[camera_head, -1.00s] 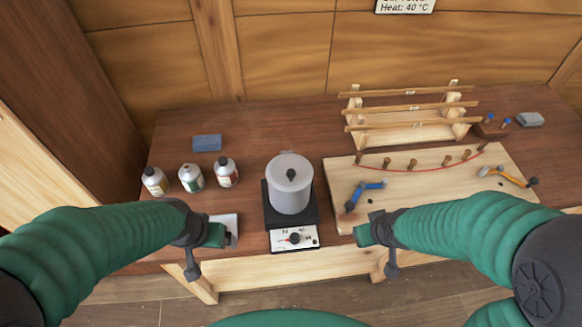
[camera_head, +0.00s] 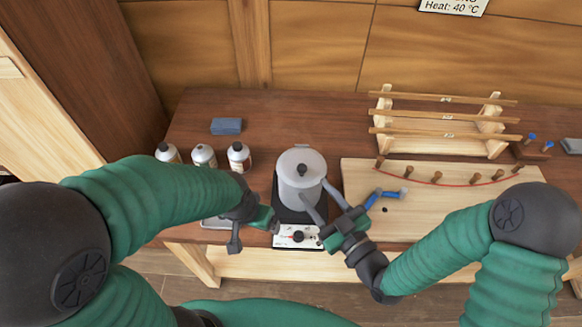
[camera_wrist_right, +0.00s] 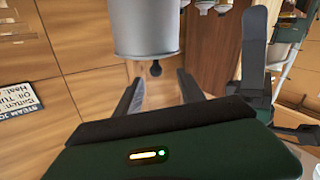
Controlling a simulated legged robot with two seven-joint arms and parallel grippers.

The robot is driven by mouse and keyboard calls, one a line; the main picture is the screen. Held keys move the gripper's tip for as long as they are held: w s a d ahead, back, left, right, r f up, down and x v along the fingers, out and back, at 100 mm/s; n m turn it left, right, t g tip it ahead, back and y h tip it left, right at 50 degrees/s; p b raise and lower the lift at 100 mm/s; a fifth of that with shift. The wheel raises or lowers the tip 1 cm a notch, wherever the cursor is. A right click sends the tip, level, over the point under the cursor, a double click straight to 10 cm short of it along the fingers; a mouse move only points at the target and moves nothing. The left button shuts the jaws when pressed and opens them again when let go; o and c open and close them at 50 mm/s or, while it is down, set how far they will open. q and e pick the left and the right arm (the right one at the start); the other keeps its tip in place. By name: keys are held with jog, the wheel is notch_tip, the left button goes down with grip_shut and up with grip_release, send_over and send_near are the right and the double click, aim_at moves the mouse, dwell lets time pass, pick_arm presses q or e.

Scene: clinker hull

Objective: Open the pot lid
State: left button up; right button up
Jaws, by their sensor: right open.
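The grey pot (camera_head: 297,188) stands upright on a hot plate in the head view. Its flat lid (camera_head: 290,159) is on, with a dark round knob (camera_head: 302,170) at the centre. My right gripper (camera_head: 316,190) is open and empty, at the pot's front right side. In the right wrist view the pot (camera_wrist_right: 146,28) appears upside down. Its knob (camera_wrist_right: 156,69) lines up with the gap between my open right fingers (camera_wrist_right: 159,87) and is not gripped. My left gripper (camera_head: 269,221) is left of the hot plate's front; its jaws are unclear.
The hot plate (camera_head: 297,236) has a dial in front. Several bottles (camera_head: 239,157) and a blue block (camera_head: 226,126) stand to the left. A board (camera_head: 360,174) with pegs and a blue tool (camera_head: 386,197) lies right of the pot. A wooden rack (camera_head: 445,133) stands behind it.

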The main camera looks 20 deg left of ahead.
aim_at(295, 167)
jog(key=shift+w+r+b, duration=0.15)
jog(key=shift+w+b, duration=0.6)
jog(key=shift+b, duration=0.25)
jog(key=x, duration=0.3)
jog(key=shift+w+r+p, duration=0.1)
jog(key=shift+w+p, duration=0.15)
jog(key=shift+p, duration=0.15)
jog(key=x, duration=0.5)
jog(key=s+x, duration=0.1)
jog(key=x, duration=0.1)
jog(key=shift+w+a+f+p, duration=0.25)
jog(key=shift+a+f+p, duration=0.1)
jog(key=shift+a, duration=0.3)
jog(key=shift+d+r, duration=0.1)
jog(key=shift+d, duration=0.75)
jog(key=c, duration=0.4)
jog(key=shift+c, duration=1.1)
jog(key=shift+s+a+r, duration=0.1)
jog(key=shift+s+a, duration=0.05)
jog(key=shift+a, duration=0.2)
grip_shut()
pick_arm(q)
jog(key=shift+s+d+f, duration=0.15)
jog(key=shift+d+f, duration=0.7)
